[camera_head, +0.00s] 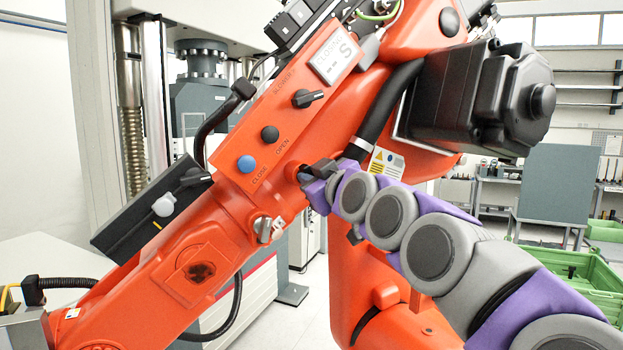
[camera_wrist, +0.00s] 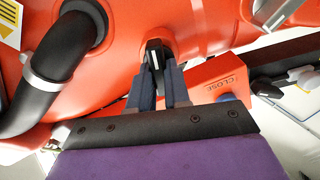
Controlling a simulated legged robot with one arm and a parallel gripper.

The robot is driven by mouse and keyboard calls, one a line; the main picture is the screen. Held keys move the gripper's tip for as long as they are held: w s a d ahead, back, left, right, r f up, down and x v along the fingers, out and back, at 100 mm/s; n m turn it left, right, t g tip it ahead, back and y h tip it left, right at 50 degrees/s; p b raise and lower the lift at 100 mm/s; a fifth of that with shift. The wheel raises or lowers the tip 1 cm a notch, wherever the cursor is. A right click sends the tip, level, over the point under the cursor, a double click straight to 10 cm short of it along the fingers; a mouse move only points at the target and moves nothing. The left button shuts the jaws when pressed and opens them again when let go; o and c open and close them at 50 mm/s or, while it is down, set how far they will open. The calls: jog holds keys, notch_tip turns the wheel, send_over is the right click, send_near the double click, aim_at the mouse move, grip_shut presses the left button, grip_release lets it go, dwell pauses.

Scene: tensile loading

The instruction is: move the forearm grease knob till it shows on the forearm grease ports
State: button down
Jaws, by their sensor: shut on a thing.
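My gripper (camera_head: 312,186) is at the orange forearm, right of the blue button. In the wrist view my gripper (camera_wrist: 158,74) has its two grey fingers shut on a small black knob (camera_wrist: 157,56) with a pale line on its face. The knob sits against a recess in the orange surface. In the head view the black knob (camera_head: 323,167) is mostly hidden by my gripper. No lettering shows beside it, so its setting cannot be read. I cannot tell for sure which part is the grease ports; a round dark opening (camera_head: 199,271) lies lower on the forearm.
A silver knob (camera_head: 265,230) sits close left of my gripper. The orange panel carries a blue button (camera_head: 246,164), a black button (camera_head: 270,133), a black rotary knob (camera_head: 308,97) and a small display (camera_head: 335,57). A black hose (camera_wrist: 58,62) runs close by.

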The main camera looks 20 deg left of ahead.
jog(key=shift+f, duration=0.15)
jog(key=shift+w+d+f+m+p, duration=0.15)
jog(key=shift+m+p, duration=1.15)
jog(key=shift+m, duration=2.4)
jog(key=shift+w+d+r+m+p, duration=0.1)
jog(key=shift+m+p, duration=1.2)
jog(key=shift+m, duration=2.4)
jog(key=shift+f, duration=0.1)
jog(key=c, duration=1.5)
grip_release()
jog(key=shift+c, duration=0.2)
jog(key=o, duration=0.5)
jog(key=shift+d+r, duration=0.2)
jog(key=shift+d, duration=0.1)
jog(key=shift+c, duration=0.2)
